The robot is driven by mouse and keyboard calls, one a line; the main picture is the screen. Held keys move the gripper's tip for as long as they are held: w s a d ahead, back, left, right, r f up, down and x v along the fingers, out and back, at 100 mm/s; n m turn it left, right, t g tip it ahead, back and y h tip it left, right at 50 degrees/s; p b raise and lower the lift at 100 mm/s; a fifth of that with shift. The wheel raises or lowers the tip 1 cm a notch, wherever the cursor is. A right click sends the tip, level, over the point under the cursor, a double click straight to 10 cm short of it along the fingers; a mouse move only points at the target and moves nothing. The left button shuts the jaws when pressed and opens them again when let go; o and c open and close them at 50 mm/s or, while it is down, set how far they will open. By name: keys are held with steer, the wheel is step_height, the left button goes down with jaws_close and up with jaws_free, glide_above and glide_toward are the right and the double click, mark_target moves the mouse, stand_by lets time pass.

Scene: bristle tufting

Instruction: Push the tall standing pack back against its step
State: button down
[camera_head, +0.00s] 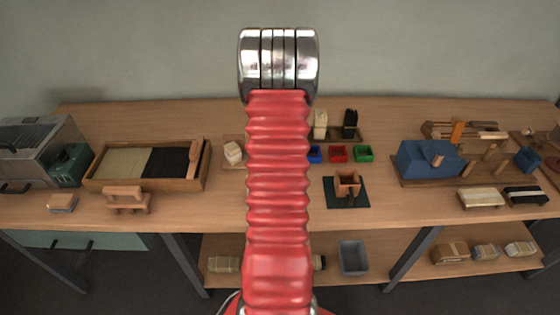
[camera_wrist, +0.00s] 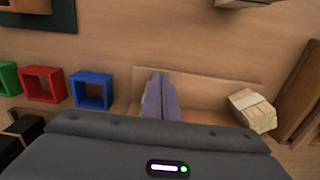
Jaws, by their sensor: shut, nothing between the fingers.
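A cream pack with a pale band (camera_head: 233,152) stands on a small wooden board (camera_head: 232,166), just left of my arm in the head view. In the wrist view the same pack (camera_wrist: 252,110) is at the right on the board (camera_wrist: 215,75) and looks slanted. My gripper (camera_wrist: 160,78) is shut and empty, its grey-purple fingers over the board, to the left of the pack with a clear gap. In the head view my red arm hides the gripper and part of the board. I cannot make out the step clearly; my dark gripper body covers the lower wrist view.
Blue (camera_wrist: 92,90), red (camera_wrist: 43,86) and green (camera_wrist: 8,79) open boxes lie left of my fingers. Another cream pack (camera_head: 320,124) and a black pack (camera_head: 350,124) stand farther back. A two-part bristle tray (camera_head: 207,178) lies left of the board.

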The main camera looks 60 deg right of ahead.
steer(key=shift+w+d, duration=0.15)
steer(key=shift+d, duration=0.25)
steer(key=a, duration=0.1)
steer(key=s+a, duration=0.1)
steer(key=a, duration=0.2)
steer(key=shift+s, duration=0.35)
step_height(320, 180, up, 10)
steer(key=shift+s, duration=0.15)
stand_by(0.7)
